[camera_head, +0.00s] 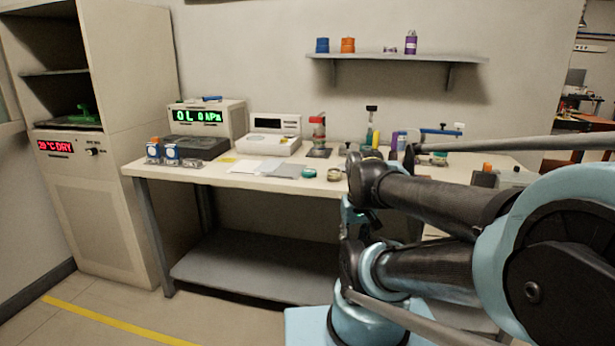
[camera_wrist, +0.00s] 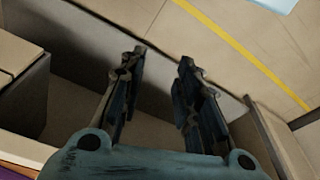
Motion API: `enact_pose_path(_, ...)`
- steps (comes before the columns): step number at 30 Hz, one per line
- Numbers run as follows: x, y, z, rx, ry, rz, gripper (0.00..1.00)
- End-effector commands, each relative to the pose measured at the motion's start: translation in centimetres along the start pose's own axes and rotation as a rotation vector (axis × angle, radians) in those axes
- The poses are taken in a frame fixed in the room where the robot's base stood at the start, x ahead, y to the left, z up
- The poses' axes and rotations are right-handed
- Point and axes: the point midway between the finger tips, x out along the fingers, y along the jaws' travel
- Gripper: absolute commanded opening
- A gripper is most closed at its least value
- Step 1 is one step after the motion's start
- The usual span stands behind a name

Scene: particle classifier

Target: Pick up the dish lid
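I cannot single out the dish lid for sure. In the head view, small low items lie on the workbench (camera_head: 232,178): a flat clear item (camera_head: 191,163) near the left end, a small green round item (camera_head: 309,173) and a small round metallic item (camera_head: 334,175) near the front edge. My gripper (camera_wrist: 161,60) shows in the wrist view with its two fingers apart and nothing between them. The wrist view shows floor and a grey surface beyond the fingers, with no dish or lid. In the head view my arm covers the bench's right part.
A display instrument (camera_head: 208,119), a white scale (camera_head: 269,144) and a red-topped device (camera_head: 318,135) stand along the bench. A wall shelf (camera_head: 400,57) hangs above. A tall cabinet (camera_head: 125,60) stands at the left. The floor (camera_head: 115,290) in front is open.

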Motion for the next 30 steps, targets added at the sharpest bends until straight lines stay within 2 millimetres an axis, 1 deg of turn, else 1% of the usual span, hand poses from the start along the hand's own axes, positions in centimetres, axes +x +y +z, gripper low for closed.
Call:
enact_pose_path(8, 0.0, 0.0, 0.0, 0.000, 0.000, 0.000, 0.30)
enact_pose_path(9, 0.0, 0.0, 0.0, 0.000, 0.000, 0.000, 0.33)
enact_pose_path(11, -0.2, 0.0, 0.1, 0.002, 0.003, 0.000, 0.46)
enact_pose_path(12, -0.8, 0.0, 0.5, 0.006, 0.010, 0.000, 0.55)
enact_pose_path(14, -1.3, -0.1, 0.2, 0.023, 0.009, -0.001, 0.69)
enact_pose_path(15, -1.8, -0.1, -0.3, 0.039, 0.006, -0.001, 0.74)
enact_pose_path(17, -2.8, -0.1, -1.5, 0.076, 0.001, -0.002, 0.74)
enact_pose_path(20, -4.9, -0.2, -3.9, 0.161, -0.012, -0.003, 0.74)
enact_pose_path(24, -7.9, -0.6, -7.6, 0.294, -0.030, -0.002, 0.74)
enact_pose_path(29, -10.8, -1.1, -12.1, 0.444, -0.052, 0.003, 0.74)
enact_pose_path(30, -11.4, -1.3, -13.2, 0.482, -0.057, 0.005, 0.74)
